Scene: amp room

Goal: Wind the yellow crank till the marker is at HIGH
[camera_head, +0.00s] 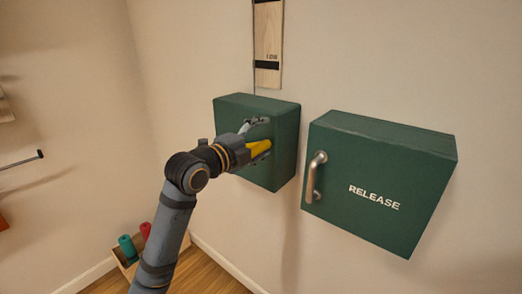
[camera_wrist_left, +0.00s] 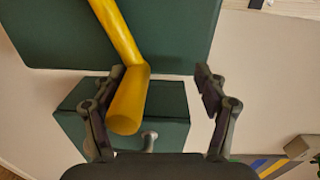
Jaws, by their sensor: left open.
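The yellow crank (camera_head: 259,146) is on a dark green box (camera_head: 275,176) on the wall. In the left wrist view the yellow crank (camera_wrist_left: 128,98) shows its arm and a round grip pointing at the camera. My left gripper (camera_head: 263,138) is open at the crank. In its wrist view the grip lies between the fingers (camera_wrist_left: 160,86), close to the left one and well apart from the right one. HIGH is out of view. My right gripper is not in view.
A second green box (camera_head: 415,165) marked RELEASE, with a metal handle (camera_head: 315,177), stands out from the wall to the right. A low tray with a teal roll (camera_head: 127,247) and a red roll (camera_head: 146,231) is on the floor at the lower left.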

